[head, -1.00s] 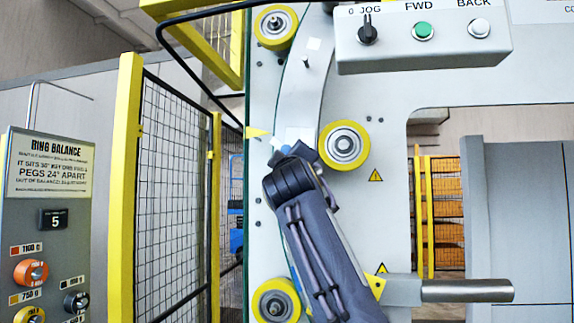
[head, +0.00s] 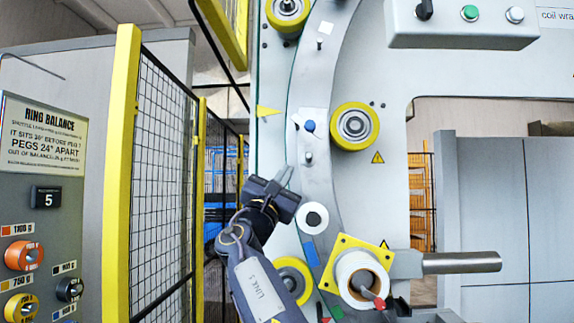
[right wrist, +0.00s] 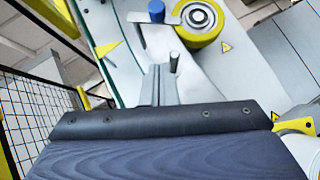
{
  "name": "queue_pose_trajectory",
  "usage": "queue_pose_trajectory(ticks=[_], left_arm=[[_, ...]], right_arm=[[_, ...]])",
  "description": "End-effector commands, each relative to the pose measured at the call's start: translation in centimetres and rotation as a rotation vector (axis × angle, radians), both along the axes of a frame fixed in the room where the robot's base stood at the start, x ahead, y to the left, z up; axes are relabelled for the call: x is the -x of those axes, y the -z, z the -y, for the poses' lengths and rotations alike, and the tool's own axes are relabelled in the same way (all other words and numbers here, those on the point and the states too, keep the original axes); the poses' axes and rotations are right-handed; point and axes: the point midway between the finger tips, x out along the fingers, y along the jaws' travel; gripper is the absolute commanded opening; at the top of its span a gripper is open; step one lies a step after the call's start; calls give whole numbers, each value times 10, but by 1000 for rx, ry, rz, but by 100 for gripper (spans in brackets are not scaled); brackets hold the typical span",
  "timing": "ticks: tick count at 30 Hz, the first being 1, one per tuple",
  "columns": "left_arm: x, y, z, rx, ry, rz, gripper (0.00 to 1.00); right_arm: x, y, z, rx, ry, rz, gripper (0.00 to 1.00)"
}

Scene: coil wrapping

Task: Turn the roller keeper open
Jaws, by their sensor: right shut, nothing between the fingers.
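A silver plate (head: 312,116) with a blue knob (head: 309,126) sits on the curved grey ring, left of a yellow roller (head: 354,126); it seems to be the roller keeper, but I cannot tell whether it is open. The blue knob also shows at the top of the right wrist view (right wrist: 157,11), beside the yellow roller. A short metal peg (head: 309,158) stands below the plate. My right gripper (head: 286,173) is shut and empty, below and left of the plate and apart from the knob. My left gripper is not in view.
A white roll (head: 314,216) and a yellow square plate (head: 338,246) carrying another white roll (head: 352,268) lie right of my right arm. A control box (head: 460,27) hangs above. A yellow-framed mesh fence (head: 128,150) and a ring balance panel (head: 42,200) stand left.

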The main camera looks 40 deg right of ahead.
Motion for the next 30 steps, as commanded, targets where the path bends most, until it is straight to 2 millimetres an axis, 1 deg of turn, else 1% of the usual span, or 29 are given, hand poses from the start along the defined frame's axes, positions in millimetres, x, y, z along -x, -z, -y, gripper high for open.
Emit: queue_pose_trajectory(ticks=[1, 6, 11, 12, 15, 18, 22, 30], left_arm=[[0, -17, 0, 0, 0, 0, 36], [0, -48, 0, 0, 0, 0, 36], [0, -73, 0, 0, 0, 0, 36], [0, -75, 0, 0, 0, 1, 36], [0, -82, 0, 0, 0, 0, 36], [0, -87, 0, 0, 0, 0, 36], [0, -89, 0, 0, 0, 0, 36], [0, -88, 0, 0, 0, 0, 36]], right_arm=[[-3, -16, 8, 1, 6, 0, 0], [-17, -40, 34, -1, 4, 0, 0], [-27, -58, 55, -2, 2, 1, 0], [-23, -64, 56, -4, -2, 5, 0], [-19, -75, 60, -4, -4, 3, 0], [-16, -81, 63, -5, -3, 3, 0], [-15, -84, 65, -5, -3, 3, 0], [-14, -84, 65, -4, -4, 3, 0]])
